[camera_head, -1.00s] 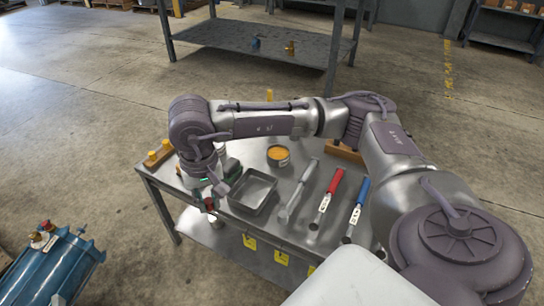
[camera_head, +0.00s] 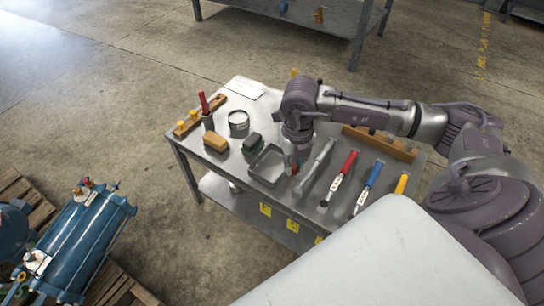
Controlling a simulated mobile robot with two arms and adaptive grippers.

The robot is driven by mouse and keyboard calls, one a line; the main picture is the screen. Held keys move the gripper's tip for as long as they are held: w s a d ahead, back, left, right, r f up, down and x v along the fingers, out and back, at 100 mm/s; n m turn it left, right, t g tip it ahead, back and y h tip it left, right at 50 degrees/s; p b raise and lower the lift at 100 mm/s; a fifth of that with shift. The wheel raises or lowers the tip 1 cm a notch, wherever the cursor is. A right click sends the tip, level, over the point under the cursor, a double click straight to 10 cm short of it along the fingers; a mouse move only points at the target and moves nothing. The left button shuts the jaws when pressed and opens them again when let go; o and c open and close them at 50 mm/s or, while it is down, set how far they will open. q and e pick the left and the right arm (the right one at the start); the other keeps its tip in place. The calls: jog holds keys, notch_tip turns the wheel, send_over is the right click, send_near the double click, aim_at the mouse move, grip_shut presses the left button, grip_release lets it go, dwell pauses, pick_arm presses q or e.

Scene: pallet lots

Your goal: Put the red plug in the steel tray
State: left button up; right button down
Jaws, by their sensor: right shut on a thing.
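The steel tray (camera_head: 256,173) is a shallow grey open box near the front edge of the workbench, and its visible inside looks empty. My right gripper (camera_head: 291,166) points down at the tray's right side, between it and a grey wrench-like tool. It is shut on the red plug (camera_head: 295,170), of which only a small red bit shows. The gripper hides the rest of the plug and part of the tray's right rim. I cannot tell whether the plug is over the tray or just beside it. My left gripper is not in view.
The steel workbench (camera_head: 227,182) also holds a dark green-black item (camera_head: 252,144), a tan block (camera_head: 215,142), an open can (camera_head: 238,123) and a red-handled tool (camera_head: 343,172). A blue-handled tool (camera_head: 369,183) lies further right. A blue tank (camera_head: 82,238) stands at lower left.

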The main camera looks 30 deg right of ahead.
jog(key=shift+d+m, duration=0.15)
jog(key=shift+m, duration=0.25)
jog(key=b, duration=0.2)
send_over(272, 168)
jog(key=f, duration=0.6)
jog(key=shift+s+f, duration=0.3)
jog(key=shift+s, duration=0.05)
jog(key=shift+w+f, duration=0.2)
jog(key=shift+w, duration=0.15)
jog(key=shift+w+f, duration=0.1)
jog(key=shift+f, duration=0.15)
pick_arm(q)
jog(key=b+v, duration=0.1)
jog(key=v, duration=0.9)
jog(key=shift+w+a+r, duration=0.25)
pick_arm(e)
jog(key=shift+f, duration=1.75)
jog(key=shift+f, duration=0.2)
jog(key=c, duration=1.1)
grip_release()
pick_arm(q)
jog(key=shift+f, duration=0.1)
